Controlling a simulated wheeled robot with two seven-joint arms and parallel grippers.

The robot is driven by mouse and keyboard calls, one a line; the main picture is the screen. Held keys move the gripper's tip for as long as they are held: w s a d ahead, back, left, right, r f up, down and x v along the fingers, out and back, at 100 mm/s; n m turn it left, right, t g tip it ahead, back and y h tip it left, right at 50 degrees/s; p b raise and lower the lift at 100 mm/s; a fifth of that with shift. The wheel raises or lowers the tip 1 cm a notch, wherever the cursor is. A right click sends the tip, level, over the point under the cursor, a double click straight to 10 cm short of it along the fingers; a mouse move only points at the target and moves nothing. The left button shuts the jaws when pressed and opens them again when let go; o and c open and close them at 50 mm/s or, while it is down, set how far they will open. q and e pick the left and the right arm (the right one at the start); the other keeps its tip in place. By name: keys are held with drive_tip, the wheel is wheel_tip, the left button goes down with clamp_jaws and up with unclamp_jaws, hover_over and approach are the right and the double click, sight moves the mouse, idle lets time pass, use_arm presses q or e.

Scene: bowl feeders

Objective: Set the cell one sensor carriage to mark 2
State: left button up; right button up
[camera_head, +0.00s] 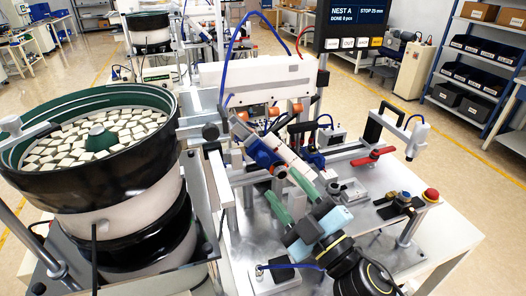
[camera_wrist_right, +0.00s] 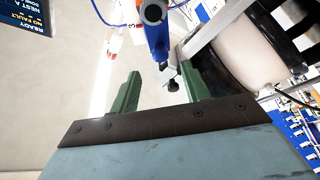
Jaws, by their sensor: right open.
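A blue block with an orange edge (camera_head: 262,153), which looks like the sensor carriage, sits on the rail assembly right of the bowl feeder. It also shows at the top of the right wrist view (camera_wrist_right: 156,38). My right gripper (camera_head: 284,188) comes in from the lower right with its green fingers pointing at the block. In the wrist view the fingers (camera_wrist_right: 160,72) stand wide apart with nothing between them, and the block lies beyond their tips. I cannot read any mark on the rail. My left gripper is not in view.
A bowl feeder (camera_head: 165,150) full of white pieces stands at left. A red lever (camera_head: 372,157), a black handle (camera_head: 383,124) and a red button (camera_head: 431,195) are on the right of the metal plate. A display (camera_head: 356,24) hangs above, reading NEST A.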

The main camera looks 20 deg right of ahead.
sight(265, 163)
drive_tip(key=p+x, duration=0.2)
drive_tip(key=x, duration=0.5)
drive_tip(key=shift+w+a+p, duration=0.2)
drive_tip(key=shift+w+p, duration=0.1)
drive_tip(key=shift+w, duration=0.3)
